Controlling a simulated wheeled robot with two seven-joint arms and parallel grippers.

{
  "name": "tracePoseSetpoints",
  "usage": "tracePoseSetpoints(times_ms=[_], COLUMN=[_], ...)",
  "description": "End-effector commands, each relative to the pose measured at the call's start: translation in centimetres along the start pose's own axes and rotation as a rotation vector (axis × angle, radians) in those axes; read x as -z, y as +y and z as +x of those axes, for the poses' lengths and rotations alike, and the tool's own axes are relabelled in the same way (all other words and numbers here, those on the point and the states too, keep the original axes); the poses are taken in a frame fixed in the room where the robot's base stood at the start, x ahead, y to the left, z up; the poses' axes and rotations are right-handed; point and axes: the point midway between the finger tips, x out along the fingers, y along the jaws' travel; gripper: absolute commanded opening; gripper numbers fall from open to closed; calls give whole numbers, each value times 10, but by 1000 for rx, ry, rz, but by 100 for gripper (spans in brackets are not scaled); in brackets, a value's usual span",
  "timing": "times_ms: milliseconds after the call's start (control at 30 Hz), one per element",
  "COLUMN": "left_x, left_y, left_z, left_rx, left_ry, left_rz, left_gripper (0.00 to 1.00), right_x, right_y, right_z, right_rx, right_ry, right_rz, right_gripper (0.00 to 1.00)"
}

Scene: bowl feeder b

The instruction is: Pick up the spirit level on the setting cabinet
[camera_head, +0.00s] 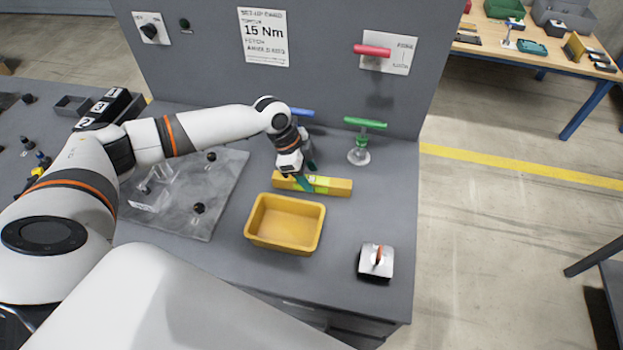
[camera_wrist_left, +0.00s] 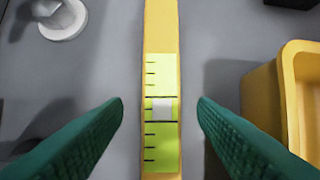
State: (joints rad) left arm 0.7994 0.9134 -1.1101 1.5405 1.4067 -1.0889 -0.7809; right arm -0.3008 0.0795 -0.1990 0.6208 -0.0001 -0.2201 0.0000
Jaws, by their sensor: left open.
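The spirit level is a long yellow bar (camera_head: 333,187) lying flat on the grey cabinet top (camera_head: 340,270), behind the yellow tray. In the left wrist view the spirit level (camera_wrist_left: 162,30) runs up the middle of the picture, with its lime-green marked vial face up. My left gripper (camera_head: 303,184) is over the level's left part. In the left wrist view the green fingers of my left gripper (camera_wrist_left: 161,103) stand open on both sides of the level, with a gap on each side. Its left end is partly hidden by the gripper in the head view. My right gripper is not in view.
A yellow tray (camera_head: 285,224) stands just in front of the level. A green-handled tool (camera_head: 364,138) and a blue-handled one (camera_head: 303,112) stand behind. A silver block with a red lever (camera_head: 376,262) sits front right. An upright grey panel (camera_head: 330,60) closes the back.

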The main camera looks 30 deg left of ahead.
Motion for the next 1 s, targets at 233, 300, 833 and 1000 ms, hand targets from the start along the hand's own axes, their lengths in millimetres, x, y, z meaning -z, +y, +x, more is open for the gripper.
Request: tracePoseSetpoints(times_ms=[233, 300, 833, 1000], left_x=[0, 0, 0, -1], left_y=[0, 0, 0, 1], left_z=[24, 25, 24, 22], left_rx=[-1, -2, -2, -2], left_ry=[0, 0, -1, -2], left_rz=[0, 0, 0, 0], left_gripper=[53, 53, 0, 0], right_x=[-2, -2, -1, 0], right_y=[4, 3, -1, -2], right_z=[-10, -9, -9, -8], right_rx=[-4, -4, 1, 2], right_ry=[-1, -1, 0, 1], right_rz=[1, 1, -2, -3], right_gripper=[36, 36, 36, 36])
